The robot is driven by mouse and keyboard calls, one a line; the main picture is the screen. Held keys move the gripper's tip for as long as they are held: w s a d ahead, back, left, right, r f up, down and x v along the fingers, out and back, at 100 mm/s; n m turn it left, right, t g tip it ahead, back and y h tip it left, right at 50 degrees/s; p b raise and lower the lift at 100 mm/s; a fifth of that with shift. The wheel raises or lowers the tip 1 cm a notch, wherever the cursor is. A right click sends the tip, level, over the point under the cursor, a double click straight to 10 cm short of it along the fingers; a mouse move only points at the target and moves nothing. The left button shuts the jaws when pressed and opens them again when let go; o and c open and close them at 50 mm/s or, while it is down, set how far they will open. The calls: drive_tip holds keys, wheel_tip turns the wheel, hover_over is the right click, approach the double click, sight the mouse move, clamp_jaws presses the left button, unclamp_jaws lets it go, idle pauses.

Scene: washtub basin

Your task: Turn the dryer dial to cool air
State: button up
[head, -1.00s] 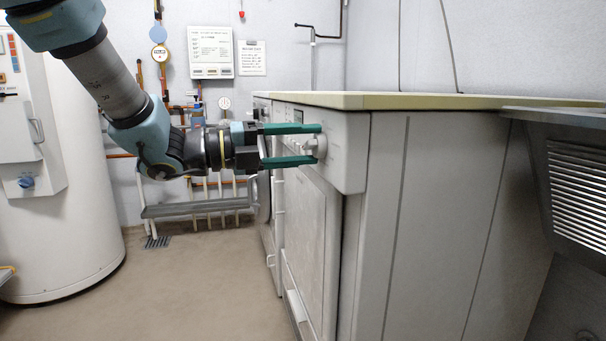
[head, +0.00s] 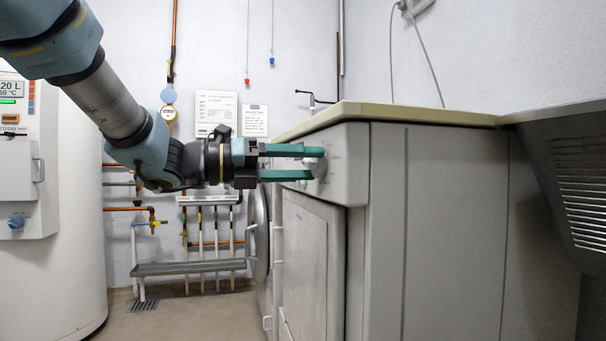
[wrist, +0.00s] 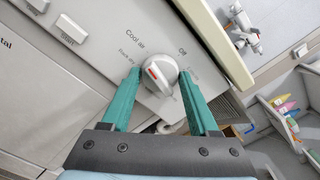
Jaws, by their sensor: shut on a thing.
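The dryer dial (wrist: 160,72) is a round white knob with a raised grip bar and a red mark, on the pale dryer panel (wrist: 100,60). "Cool air" is printed above it to the left and "Off" above it to the right in the wrist view; other labels are partly hidden. The red mark sits on the left part of the knob. My gripper (wrist: 163,80) has its two green fingers on either side of the knob, shut on it. In the head view my gripper (head: 314,163) reaches the dryer front from the left, and the dial (head: 319,168) shows between the fingertips.
A pale worktop (head: 400,113) overhangs the dryer. A louvred metal unit (head: 570,180) stands at the right. A white water heater (head: 50,230) stands at the left, and a low grey shelf (head: 190,267) is at the back. Two push buttons (wrist: 69,28) are left of the dial.

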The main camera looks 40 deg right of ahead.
idle(0.3)
drive_tip(key=o, duration=1.4)
drive_tip(key=shift+p+v, duration=1.5)
drive_tip(key=shift+v, duration=3.95)
